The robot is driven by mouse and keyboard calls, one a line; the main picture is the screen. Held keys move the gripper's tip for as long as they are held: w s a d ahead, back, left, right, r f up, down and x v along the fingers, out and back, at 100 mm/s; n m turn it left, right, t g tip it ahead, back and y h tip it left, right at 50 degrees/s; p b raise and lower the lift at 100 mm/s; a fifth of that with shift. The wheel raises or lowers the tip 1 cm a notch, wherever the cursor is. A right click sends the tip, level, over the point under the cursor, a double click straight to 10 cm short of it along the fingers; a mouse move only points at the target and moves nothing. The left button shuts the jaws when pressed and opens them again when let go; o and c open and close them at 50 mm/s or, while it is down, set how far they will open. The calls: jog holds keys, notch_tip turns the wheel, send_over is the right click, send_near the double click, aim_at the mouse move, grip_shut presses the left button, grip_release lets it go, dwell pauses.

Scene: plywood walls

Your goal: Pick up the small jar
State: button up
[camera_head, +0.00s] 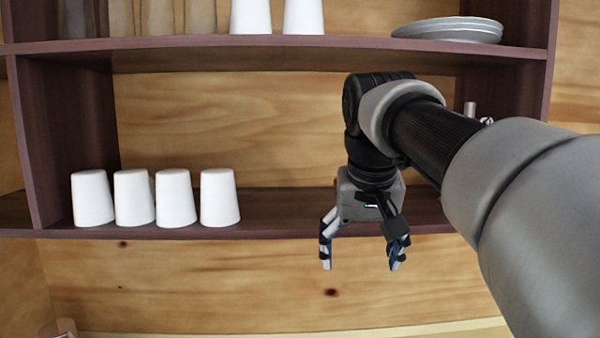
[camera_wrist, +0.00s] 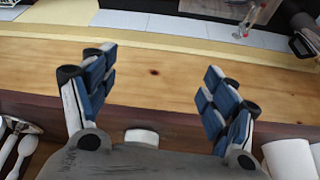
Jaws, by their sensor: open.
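My gripper (camera_head: 362,266) is open and empty, pointing down in front of the lower shelf's edge. Its two blue-padded fingers (camera_wrist: 160,88) are spread apart in the wrist view, with only wood surface between the tips. A small white rounded thing (camera_wrist: 141,136) shows near the shelf edge in the wrist view, just beyond the gripper's body, which hides its lower part. It may be the small jar, but I cannot tell for sure. In the head view I see no clear jar; my gripper and arm cover that part of the shelf.
Several white cups (camera_head: 173,198) stand on the lower shelf (camera_head: 280,228) to the left. White utensils (camera_wrist: 22,140) lie at the wrist view's left. Grey plates (camera_head: 447,30) sit on the upper shelf (camera_head: 330,43) above my arm. A clear bottle (camera_wrist: 246,22) stands on the counter below.

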notch_tip(320, 180, up, 7)
jog(key=w+p, duration=0.3)
jog(key=p, duration=0.1)
jog(key=w+p, duration=0.1)
jog(key=w, duration=0.2)
jog(key=w+d+p, duration=0.1)
jog(key=w, duration=0.2)
jog(key=w+p, duration=0.2)
jog(key=w, duration=0.1)
jog(key=shift+d, duration=0.2)
jog(key=w+p, duration=0.2)
jog(key=w, duration=0.1)
jog(key=shift+w+d+r+p, duration=0.15)
jog(key=shift+w+d+p, duration=0.1)
jog(key=shift+d+p, duration=0.1)
jog(key=x, duration=0.2)
jog(key=shift+w+f+b, duration=0.1)
jog(key=shift+f+b, duration=0.2)
jog(key=shift+f, duration=0.25)
jog(key=shift+c, duration=0.6)
jog(key=c, duration=1)
